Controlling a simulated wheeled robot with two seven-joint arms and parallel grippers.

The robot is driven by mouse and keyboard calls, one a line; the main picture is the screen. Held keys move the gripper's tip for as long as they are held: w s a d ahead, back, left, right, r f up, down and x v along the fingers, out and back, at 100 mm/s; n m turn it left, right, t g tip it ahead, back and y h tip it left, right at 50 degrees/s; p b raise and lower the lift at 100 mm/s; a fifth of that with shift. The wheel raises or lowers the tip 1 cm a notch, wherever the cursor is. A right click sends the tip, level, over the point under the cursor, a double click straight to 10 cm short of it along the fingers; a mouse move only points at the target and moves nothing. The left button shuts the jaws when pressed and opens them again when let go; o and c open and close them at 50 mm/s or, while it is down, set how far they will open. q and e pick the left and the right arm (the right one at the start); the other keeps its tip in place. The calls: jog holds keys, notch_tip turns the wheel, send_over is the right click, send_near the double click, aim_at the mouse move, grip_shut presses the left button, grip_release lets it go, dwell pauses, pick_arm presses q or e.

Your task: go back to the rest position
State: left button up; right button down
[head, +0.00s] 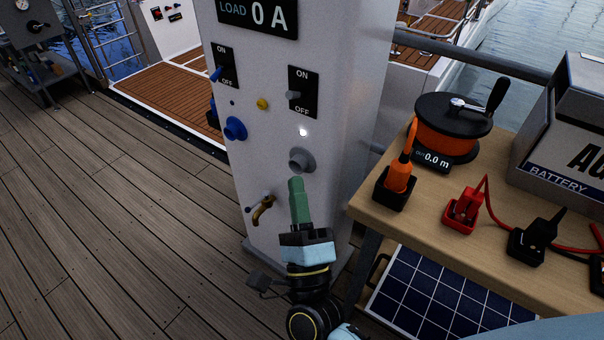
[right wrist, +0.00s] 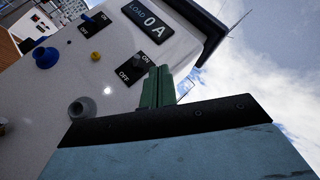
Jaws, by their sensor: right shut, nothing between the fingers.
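My right gripper (head: 297,190) is in front of the white pedestal (head: 345,120), its green fingers pointing up and pressed together with nothing between them. It sits just below the grey socket (head: 301,160). In the right wrist view the shut green fingers (right wrist: 157,88) show near the right ON/OFF switch (right wrist: 134,69), and the grey socket (right wrist: 82,109) lies to their left. I cannot tell whether the fingers touch the pedestal. My left gripper is in neither view.
A wooden table (head: 440,240) stands at the right, with a cable reel (head: 455,125), an orange plug (head: 398,178), a red clamp (head: 462,212), a black clamp (head: 531,240) and a battery (head: 565,140). A solar panel (head: 440,310) is below. Deck at left (head: 110,200) is clear.

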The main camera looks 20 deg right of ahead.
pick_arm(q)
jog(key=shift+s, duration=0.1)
pick_arm(e)
jog(key=shift+s+a, duration=0.1)
jog(key=shift+s, duration=0.25)
jog(key=shift+f, duration=0.1)
